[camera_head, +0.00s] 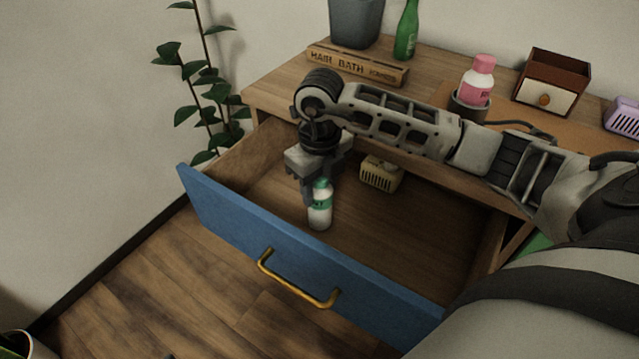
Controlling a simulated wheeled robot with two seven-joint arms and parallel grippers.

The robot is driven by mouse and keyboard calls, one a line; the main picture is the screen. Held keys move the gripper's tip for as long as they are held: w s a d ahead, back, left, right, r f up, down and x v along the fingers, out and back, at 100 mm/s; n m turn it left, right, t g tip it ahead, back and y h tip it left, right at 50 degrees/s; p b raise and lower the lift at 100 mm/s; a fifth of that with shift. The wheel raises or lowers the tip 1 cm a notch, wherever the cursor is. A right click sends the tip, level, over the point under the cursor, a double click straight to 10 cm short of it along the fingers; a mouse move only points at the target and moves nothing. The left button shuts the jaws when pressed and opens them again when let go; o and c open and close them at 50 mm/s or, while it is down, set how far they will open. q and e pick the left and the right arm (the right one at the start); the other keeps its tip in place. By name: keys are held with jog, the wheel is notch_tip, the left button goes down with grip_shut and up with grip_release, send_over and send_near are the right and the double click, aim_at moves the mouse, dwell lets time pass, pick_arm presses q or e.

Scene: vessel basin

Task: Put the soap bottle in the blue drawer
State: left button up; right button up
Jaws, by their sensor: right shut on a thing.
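The soap bottle (320,212) is small and white with a green label and green cap. It is upright inside the open blue drawer (240,229), near the front panel and left of its middle. My right gripper (318,188) points down into the drawer and is shut on the bottle's upper part. I cannot tell whether the bottle's base touches the drawer floor. My left gripper is not in view.
A beige slotted object (381,174) sits in the drawer behind the bottle. On the tabletop stand a wooden sign (357,65), a grey container (355,22), a green bottle (406,32), a pink-capped bottle (478,82) and a small drawer box (551,84). The drawer's right side is clear.

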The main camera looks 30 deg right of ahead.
jog(key=shift+f, duration=0.1)
jog(key=o, duration=1.1)
notch_tip(320, 180, up, 12)
jog(key=shift+r+p, duration=0.2)
jog(key=shift+p, duration=0.15)
